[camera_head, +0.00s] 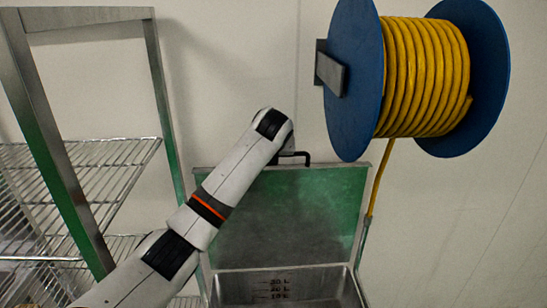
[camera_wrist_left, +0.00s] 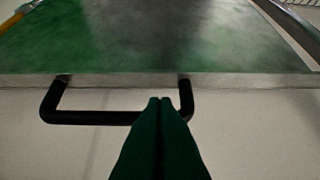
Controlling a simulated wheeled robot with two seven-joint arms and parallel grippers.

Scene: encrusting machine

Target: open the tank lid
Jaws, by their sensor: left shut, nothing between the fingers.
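The tank lid (camera_head: 300,220) is a metal panel with a green sheen. It stands raised, nearly upright, at the back of the open tank (camera_head: 285,270). Its black bar handle (camera_head: 300,154) is on the top edge, partly hidden by my left arm in the head view. In the left wrist view the lid (camera_wrist_left: 200,40) fills the top and the handle (camera_wrist_left: 90,118) sticks out from its edge. My left gripper (camera_wrist_left: 160,101) is shut and empty, its fingertips overlapping the right part of the handle; I cannot tell whether they touch. My right gripper is not in view.
A blue reel with yellow hose (camera_head: 425,75) hangs on the wall at upper right, and its hose runs down beside the lid's right edge. A wire shelf rack (camera_head: 100,160) stands at left. The wall at far right is clear.

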